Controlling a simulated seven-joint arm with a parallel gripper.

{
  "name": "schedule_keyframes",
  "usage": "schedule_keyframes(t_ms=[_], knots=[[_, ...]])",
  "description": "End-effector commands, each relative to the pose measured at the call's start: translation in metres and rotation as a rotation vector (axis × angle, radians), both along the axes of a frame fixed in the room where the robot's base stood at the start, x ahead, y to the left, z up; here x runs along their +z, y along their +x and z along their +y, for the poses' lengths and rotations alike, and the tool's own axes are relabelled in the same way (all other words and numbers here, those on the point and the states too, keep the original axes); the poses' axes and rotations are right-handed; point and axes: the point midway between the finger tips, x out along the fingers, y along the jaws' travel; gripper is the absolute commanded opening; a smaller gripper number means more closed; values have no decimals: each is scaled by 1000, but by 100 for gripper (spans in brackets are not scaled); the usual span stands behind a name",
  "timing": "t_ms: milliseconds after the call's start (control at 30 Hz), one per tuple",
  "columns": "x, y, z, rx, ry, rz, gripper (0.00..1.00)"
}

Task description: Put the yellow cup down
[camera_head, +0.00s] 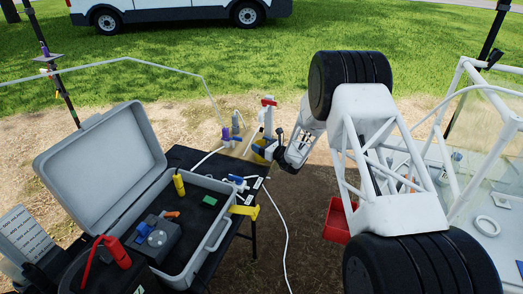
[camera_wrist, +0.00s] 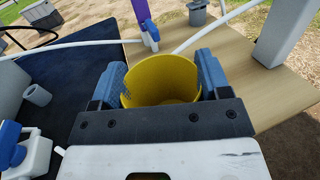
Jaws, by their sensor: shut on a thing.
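The yellow cup (camera_wrist: 160,82) is between the blue fingers of my gripper (camera_wrist: 158,74), which is shut on it. Its open mouth faces the wrist camera, and it looks empty. In the head view my gripper (camera_head: 267,147) is at the far right end of the dark table, near a wooden board (camera_head: 241,149); the cup is small and mostly hidden there. In the wrist view the cup is above or at the seam between the dark table top (camera_wrist: 62,80) and the board (camera_wrist: 225,55). I cannot tell if its base touches the surface.
A purple-topped tap (camera_head: 226,134) and a white post with a red handle (camera_head: 268,112) stand close by. A white hose (camera_wrist: 85,45) crosses behind the cup. An open grey case (camera_head: 100,165) fills much of the table. Bare board shows right of the cup.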

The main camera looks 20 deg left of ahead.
Motion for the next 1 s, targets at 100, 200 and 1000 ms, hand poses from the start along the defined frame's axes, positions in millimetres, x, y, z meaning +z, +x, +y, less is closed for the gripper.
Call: schedule_keyframes(t_ms=[100,200,1000], knots=[[1,0,0,0,0,0,44],[5,0,0,0,1,-1,44],[42,-57,-35,0,0,0,44]])
